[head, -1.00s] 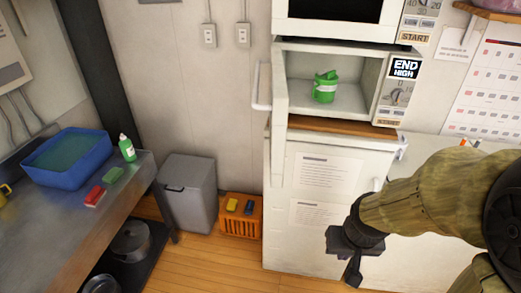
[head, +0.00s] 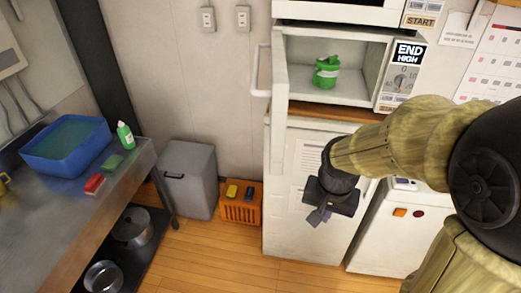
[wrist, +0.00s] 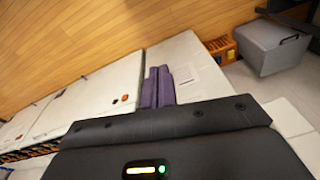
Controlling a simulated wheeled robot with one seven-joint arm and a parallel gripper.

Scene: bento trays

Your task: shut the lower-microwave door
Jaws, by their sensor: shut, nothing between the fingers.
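The white door handle (head: 261,71) is on the door's left, outer face. My gripper (head: 318,217) is shut and empty, pointing down in front of the white cabinet, below and to the right of the door. In the wrist view, the purple fingers (wrist: 157,86) lie side by side against the white cabinet and floor. The microwave door cannot be made out in the wrist view.
A white cabinet (head: 285,225) stands under the microwave, with another white unit (head: 385,240) to its right. An orange crate (head: 240,211) and grey bin (head: 188,182) stand on the floor at left. A steel counter (head: 65,205) is far left. Open wooden floor lies in front.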

